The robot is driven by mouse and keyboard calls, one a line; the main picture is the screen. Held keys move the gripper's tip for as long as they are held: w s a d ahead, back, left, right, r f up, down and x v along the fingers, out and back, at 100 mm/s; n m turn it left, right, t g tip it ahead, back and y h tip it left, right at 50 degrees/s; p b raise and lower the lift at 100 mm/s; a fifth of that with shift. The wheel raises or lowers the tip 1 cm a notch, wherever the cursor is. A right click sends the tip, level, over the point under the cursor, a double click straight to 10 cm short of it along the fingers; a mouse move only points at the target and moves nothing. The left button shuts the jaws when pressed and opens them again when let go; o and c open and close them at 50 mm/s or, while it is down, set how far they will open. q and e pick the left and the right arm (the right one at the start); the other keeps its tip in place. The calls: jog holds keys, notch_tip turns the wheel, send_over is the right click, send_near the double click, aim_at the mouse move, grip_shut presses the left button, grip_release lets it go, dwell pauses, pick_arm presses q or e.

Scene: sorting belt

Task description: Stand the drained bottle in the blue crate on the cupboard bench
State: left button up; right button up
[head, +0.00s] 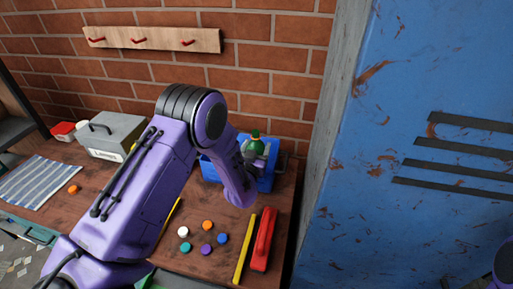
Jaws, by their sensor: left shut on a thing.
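The blue crate (268,183) stands on the wooden bench (205,272) against the brick wall, near the blue locker. A green bottle (255,146) shows upright at the crate, its upper part above the rim. My left gripper (252,160) is at the crate, shut on the green bottle. My own forearm and wrist cover much of the crate's left and front. The bottle's base is hidden, so I cannot tell whether it touches the crate floor. My right gripper is out of view.
A red tool (264,240) and a yellow stick (243,248) lie in front of the crate, beside several coloured caps (206,249). A grey toolbox (114,136) and a striped cloth (38,181) are at the left. The blue locker (420,100) blocks the right.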

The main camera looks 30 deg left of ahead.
pick_arm(q)
jog(key=shift+f, duration=0.3)
jog(key=o, duration=1.6)
jog(key=shift+w+r, duration=0.1)
jog(key=shift+o, duration=0.2)
jog(key=shift+r, duration=0.3)
jog(key=b+v, duration=0.3)
jog(key=v, duration=0.9)
jog(key=shift+f, duration=0.15)
